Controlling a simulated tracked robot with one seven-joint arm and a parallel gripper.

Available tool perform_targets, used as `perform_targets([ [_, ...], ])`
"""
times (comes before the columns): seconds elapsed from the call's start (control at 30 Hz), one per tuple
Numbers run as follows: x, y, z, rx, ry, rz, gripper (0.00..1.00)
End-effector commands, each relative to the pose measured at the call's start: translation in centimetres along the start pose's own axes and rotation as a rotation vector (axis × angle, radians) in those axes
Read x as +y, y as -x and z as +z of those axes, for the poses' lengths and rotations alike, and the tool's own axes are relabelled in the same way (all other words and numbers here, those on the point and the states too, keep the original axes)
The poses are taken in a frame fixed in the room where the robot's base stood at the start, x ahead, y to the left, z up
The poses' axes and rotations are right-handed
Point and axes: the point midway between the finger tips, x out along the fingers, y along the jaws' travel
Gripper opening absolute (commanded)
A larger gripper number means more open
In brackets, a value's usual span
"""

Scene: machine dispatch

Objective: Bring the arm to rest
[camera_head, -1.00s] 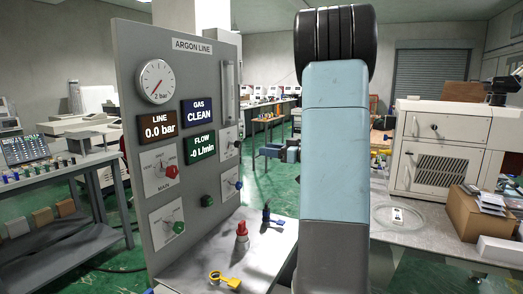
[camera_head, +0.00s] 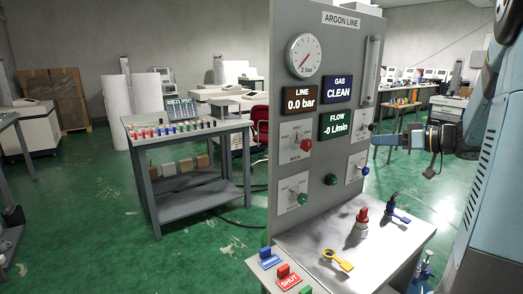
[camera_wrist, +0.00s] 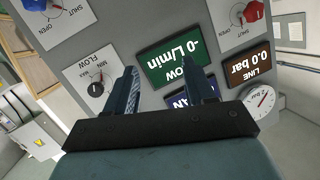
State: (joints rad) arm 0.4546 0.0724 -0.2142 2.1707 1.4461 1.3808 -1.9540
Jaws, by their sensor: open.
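My gripper (camera_head: 388,139) is at the right in the head view, beside the right edge of the grey argon panel (camera_head: 269,130), with fingers pointing left. My blue arm (camera_head: 490,185) rises along the right edge of that view. In the wrist view, the two fingers of my gripper (camera_wrist: 160,68) are apart with nothing between them. The panel face shows upside down behind them, with the green flow display (camera_wrist: 174,59) beyond the fingertips. Whether the fingers touch the panel is not clear.
The panel's ledge (camera_head: 330,240) holds a red-capped fitting (camera_head: 361,220), a yellow tagged key (camera_head: 338,260) and a blue one (camera_head: 396,208). A workbench (camera_head: 190,138) with several small coloured items stands left. Green floor (camera_head: 95,215) is open at the left.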

Motion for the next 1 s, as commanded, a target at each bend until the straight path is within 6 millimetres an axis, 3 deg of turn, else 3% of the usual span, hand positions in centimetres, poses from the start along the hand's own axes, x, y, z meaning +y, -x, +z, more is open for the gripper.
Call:
perform_targets([
  [0.03, -2.5, -0.7, 0.2, -0.059, -0.033, -0.028, 0.54],
  [0.2, -9.3, -1.9, 2.3, -0.279, -0.163, -0.063, 0.54],
  [0.5, -18.4, -0.8, 6.9, -0.623, -0.301, 0.064, 0.54],
  [0.7, -22.2, 1.4, 9.5, -0.764, -0.329, 0.257, 0.54],
  [1.0, -25.0, 5.3, 11.7, -0.780, -0.301, 0.598, 0.54],
])
